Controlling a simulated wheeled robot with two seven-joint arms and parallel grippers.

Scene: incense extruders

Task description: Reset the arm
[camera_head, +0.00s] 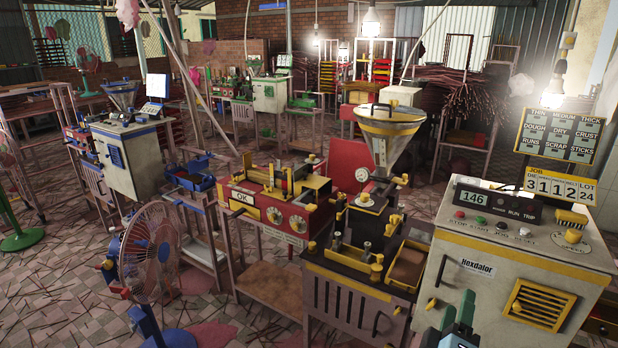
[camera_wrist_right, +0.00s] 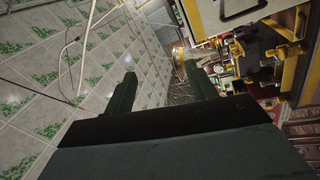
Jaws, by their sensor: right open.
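My right gripper (camera_head: 452,326) shows at the bottom edge of the head view, in front of the cream control cabinet (camera_head: 462,262) marked Hexdalor. In the right wrist view its two dark fingers (camera_wrist_right: 160,72) stand apart with nothing between them. Most of the right arm is out of the head view. My left gripper is in neither view.
The extruder bench with a metal hopper (camera_head: 389,135) stands left of the cabinet. A red machine marked OK (camera_head: 275,198) and a blue fan (camera_head: 150,250) stand further left. Thin sticks litter the tiled floor (camera_head: 60,290). A board (camera_head: 558,136) hangs at right.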

